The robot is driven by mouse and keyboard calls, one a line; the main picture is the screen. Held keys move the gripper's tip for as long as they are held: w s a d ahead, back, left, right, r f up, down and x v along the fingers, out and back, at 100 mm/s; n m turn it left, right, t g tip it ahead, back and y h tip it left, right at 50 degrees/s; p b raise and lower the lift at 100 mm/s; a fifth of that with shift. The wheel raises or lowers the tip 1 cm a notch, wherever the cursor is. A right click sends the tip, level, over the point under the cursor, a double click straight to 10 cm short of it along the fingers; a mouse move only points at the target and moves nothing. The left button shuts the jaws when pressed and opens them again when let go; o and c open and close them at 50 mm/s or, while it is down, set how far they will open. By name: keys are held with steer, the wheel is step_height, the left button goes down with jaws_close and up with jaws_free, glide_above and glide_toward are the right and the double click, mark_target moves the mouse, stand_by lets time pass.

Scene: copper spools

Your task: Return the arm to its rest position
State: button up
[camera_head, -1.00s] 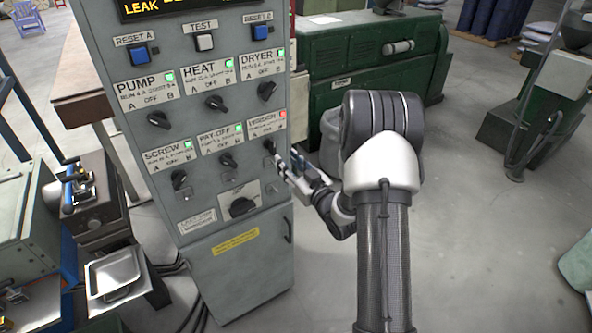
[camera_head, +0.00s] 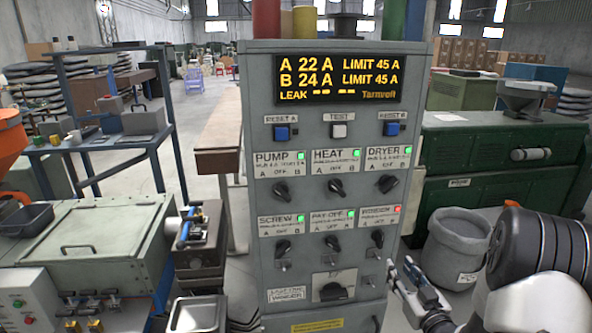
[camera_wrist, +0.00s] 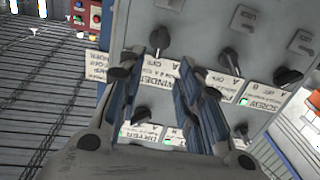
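The grey control cabinet (camera_head: 327,215) stands upright at the centre of the head view. Its display (camera_head: 338,78) reads A 22 A, B 24 A, both with limit 45 A. The winder knob (camera_head: 377,238) has a red lamp; the other labelled knobs have green lamps. My gripper (camera_head: 408,268) is at the cabinet's lower right, below and right of the winder knob. In the wrist view its two fingers (camera_wrist: 168,75) are apart, with nothing between them, and face the upside-down panel. I cannot tell how far they are from the panel. My arm (camera_head: 545,265) reaches in from the right.
A grey bin (camera_head: 455,245) stands behind my gripper. Green machines (camera_head: 480,165) stand at the right. At the left are a grey-green machine (camera_head: 90,235), a blue bench (camera_head: 100,145) and a metal tray (camera_head: 198,315) close to the cabinet.

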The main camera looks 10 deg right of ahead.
steer(key=s+a+r+g+h, duration=0.3)
steer(key=s+a+r+g, duration=0.3)
steer(key=r, duration=0.3)
steer(key=s+a+g, duration=0.2)
steer(key=s+a, duration=0.2)
steer(key=s, duration=0.4)
steer(key=s+a+g+y+b, duration=0.1)
steer(key=s+a+g, duration=0.1)
steer(key=s+a, duration=0.3)
steer(key=s+a+r+g+y, duration=0.1)
steer(key=s+a+g, duration=0.2)
steer(key=s, duration=1)
steer(key=shift+a+m+b, duration=0.3)
steer(key=shift+a, duration=0.65)
steer(key=shift+r, duration=0.1)
